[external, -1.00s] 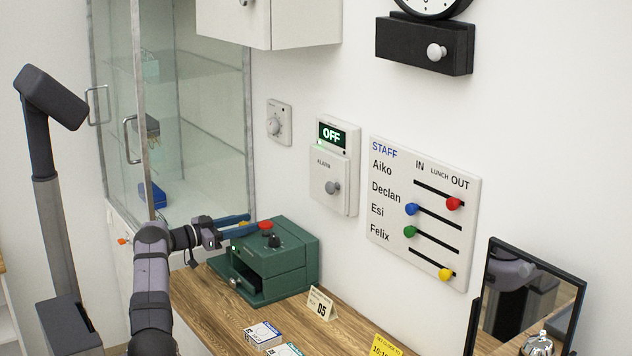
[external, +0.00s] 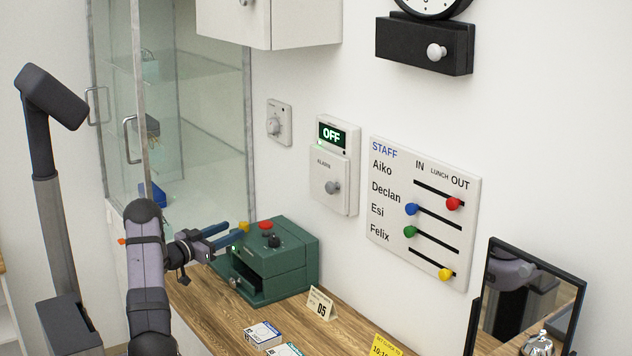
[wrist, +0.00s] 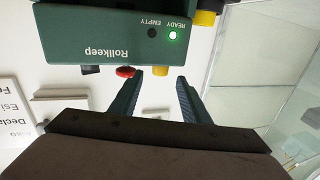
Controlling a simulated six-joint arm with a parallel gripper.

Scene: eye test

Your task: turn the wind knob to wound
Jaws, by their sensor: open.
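A green box marked Rollkeep (external: 290,262) stands on the wooden counter; its lower front part shows a dark opening. On its top are a red button (external: 266,225), a black knob (external: 275,241) and a yellow knob-like piece (external: 244,226). The wrist view shows the box upside down (wrist: 100,45), with a second yellow knob (wrist: 205,18) on its side. No wind label is readable, so I cannot tell which knob is meant. My gripper (external: 234,231) is open and empty at the box's left side. In the wrist view its fingertips (wrist: 160,77) point toward the top yellow piece.
A black box with a white knob (external: 436,52) hangs under the wall clock. A wall panel reads OFF (external: 332,134). A staff board (external: 425,215) has coloured sliders. Small boxes (external: 263,334), a card (external: 322,304) and a mirror (external: 525,295) stand along the counter.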

